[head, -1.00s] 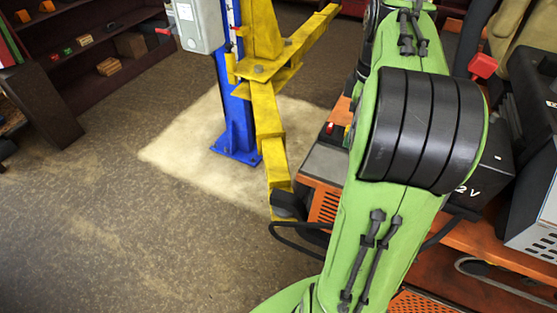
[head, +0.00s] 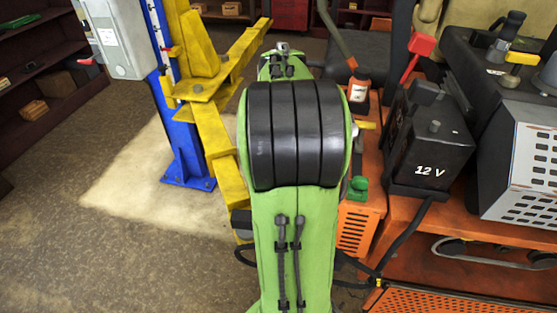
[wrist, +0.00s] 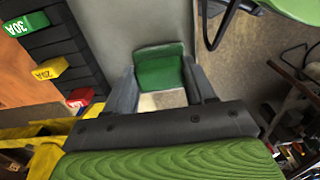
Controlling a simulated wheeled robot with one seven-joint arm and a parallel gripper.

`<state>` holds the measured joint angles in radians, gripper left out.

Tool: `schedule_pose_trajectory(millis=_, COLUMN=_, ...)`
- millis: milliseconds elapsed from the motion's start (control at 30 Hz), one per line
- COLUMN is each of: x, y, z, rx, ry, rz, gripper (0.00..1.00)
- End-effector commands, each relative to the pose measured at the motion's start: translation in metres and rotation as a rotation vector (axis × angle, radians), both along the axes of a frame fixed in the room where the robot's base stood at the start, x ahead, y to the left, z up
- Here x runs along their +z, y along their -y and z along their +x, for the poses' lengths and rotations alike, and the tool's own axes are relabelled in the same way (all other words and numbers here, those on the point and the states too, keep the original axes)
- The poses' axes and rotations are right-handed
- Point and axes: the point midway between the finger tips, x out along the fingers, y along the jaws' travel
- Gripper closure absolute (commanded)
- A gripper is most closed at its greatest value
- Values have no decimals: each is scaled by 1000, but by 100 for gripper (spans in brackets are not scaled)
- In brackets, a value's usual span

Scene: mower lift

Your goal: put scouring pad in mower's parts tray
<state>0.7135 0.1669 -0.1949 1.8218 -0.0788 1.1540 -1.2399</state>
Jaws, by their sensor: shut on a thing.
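In the wrist view my gripper (wrist: 161,88) is shut on a flat green piece, which looks like the scouring pad (wrist: 160,72). The pad sits between the two grey fingers, with a pale patch below it. In the head view my green arm stands in front of the mower, and my gripper and the pad are hidden behind it. The orange mower (head: 470,235) fills the right side. I cannot make out its parts tray for certain; a plain grey surface (wrist: 125,22) lies beyond the fingers in the wrist view.
A black 12 V battery (head: 430,145) stands on the mower. A yellow lift arm (head: 215,130) on a blue post (head: 185,150) is at left. Labelled fuses (wrist: 50,68) show in the wrist view. Floor at left is clear.

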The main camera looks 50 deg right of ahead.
Motion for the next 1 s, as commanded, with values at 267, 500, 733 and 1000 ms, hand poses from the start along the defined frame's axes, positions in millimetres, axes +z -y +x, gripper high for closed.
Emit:
schedule_pose_trajectory(millis=267, x=-3, y=0, z=0, rx=0, ry=0, rz=1, gripper=36)
schedule_pose_trajectory(millis=500, x=-3, y=0, z=0, rx=0, ry=-1, rz=2, gripper=20)
schedule_pose_trajectory(millis=733, x=13, y=0, z=0, rx=0, ry=1, rz=-1, gripper=20)
schedule_pose_trajectory(millis=1000, x=88, y=1, z=0, rx=-1, ry=3, rz=-2, gripper=20)
